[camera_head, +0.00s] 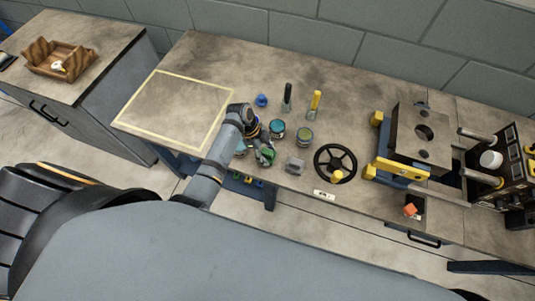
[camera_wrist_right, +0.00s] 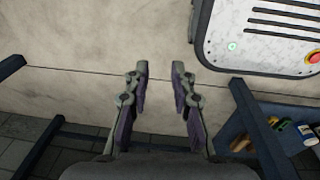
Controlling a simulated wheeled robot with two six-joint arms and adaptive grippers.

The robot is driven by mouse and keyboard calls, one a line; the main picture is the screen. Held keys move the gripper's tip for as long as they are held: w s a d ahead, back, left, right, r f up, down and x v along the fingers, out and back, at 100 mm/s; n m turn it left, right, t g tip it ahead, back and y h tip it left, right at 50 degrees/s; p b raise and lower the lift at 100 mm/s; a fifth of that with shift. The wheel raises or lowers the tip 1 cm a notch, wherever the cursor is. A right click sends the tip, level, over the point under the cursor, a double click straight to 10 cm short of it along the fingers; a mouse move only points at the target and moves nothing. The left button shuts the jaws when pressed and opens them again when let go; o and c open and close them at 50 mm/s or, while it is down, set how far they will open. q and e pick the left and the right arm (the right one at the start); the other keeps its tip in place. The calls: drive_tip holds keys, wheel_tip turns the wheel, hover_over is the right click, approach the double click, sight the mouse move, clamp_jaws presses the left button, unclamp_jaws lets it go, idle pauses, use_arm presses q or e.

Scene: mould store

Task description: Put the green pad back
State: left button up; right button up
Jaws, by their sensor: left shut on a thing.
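In the head view my left arm reaches over the bench from the left. Its gripper (camera_head: 262,146) is shut on a small green thing (camera_head: 267,156), which looks like the green pad, near the bench's front edge. The fingers and wrist hide part of it, and I cannot tell whether it touches the bench. My right gripper (camera_wrist_right: 160,71) shows in the right wrist view, with its two fingers apart and nothing between them. It is over the pale floor.
Two round lidded jars (camera_head: 277,128) (camera_head: 304,136) stand right of the left gripper. A clear block (camera_head: 295,165) and black handwheel (camera_head: 350,165) are further right, before a mould block (camera_head: 418,132). A yellow-outlined square (camera_head: 178,105) is bare. A wooden tray (camera_head: 40,65) sits on the left cabinet.

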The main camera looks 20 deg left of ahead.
use_arm(q)
drive_tip(key=shift+d, duration=0.2)
drive_tip(key=shift+r, duration=0.1)
drive_tip(key=shift+s+a, duration=0.15)
drive_tip(key=shift+s, duration=0.05)
drive_tip(key=o, duration=1.1)
drive_tip(key=shift+a, duration=0.15)
drive_tip(key=shift+o, duration=1.1)
drive_tip(key=shift+d, duration=0.2)
drive_tip(key=shift+a, duration=0.1)
drive_tip(key=shift+w+a+r, duration=0.1)
drive_tip(key=shift+a+r, duration=0.1)
drive_tip(key=shift+r, duration=0.2)
drive_tip(key=v, duration=1.1)
use_arm(e)
drive_tip(key=shift+w, duration=0.15)
use_arm(q)
drive_tip(key=shift+r, duration=0.1)
